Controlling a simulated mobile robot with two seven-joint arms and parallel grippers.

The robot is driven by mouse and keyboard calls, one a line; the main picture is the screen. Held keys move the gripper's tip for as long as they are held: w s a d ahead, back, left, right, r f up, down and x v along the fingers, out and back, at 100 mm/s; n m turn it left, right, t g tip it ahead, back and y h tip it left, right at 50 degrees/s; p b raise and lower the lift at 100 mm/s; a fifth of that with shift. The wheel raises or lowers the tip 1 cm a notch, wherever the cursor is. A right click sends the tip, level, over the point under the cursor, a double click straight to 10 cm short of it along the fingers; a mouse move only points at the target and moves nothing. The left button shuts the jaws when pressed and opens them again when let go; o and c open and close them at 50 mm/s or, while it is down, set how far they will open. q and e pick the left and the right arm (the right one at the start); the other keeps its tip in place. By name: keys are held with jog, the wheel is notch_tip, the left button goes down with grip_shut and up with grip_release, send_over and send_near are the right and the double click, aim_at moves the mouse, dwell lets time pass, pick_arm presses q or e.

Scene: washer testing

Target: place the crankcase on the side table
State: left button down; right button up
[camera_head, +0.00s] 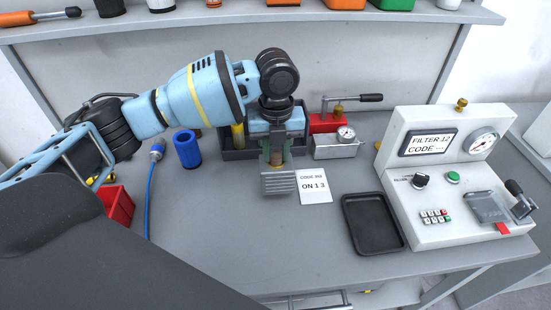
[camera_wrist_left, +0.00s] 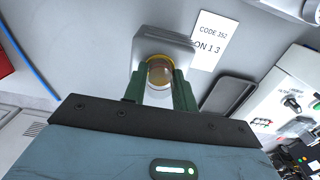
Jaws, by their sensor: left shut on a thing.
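My left gripper (camera_head: 275,156) points down over the middle of the grey workbench (camera_head: 230,245). Its green fingers are shut on the amber-brown neck of a grey, finned metal block, which looks like the crankcase (camera_head: 279,184). In the left wrist view the crankcase (camera_wrist_left: 166,48) sits beyond the fingertips (camera_wrist_left: 160,78), with its round neck between them. I cannot tell whether its base touches the bench. Another grey table surface (camera_head: 515,276), perhaps the side table, shows at the lower right beyond the bench. My right gripper is not in view.
A code card (camera_head: 314,187) lies right of the crankcase. A black tray (camera_head: 373,223) and a white test machine (camera_head: 450,190) stand farther right. Behind are a dark bin (camera_head: 235,154) and a gauge block (camera_head: 338,148). A blue cylinder (camera_head: 187,149) stands left. The front middle is clear.

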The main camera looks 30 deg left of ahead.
pick_arm(q)
jog(key=shift+w+a, duration=0.2)
jog(key=shift+w, duration=0.1)
jog(key=shift+f, duration=1.8)
jog(key=c, duration=1.1)
grip_release()
jog(key=shift+s+f, duration=0.1)
notch_tip(320, 180, up, 12)
jog(key=shift+r+p, duration=0.15)
jog(key=shift+p, duration=0.15)
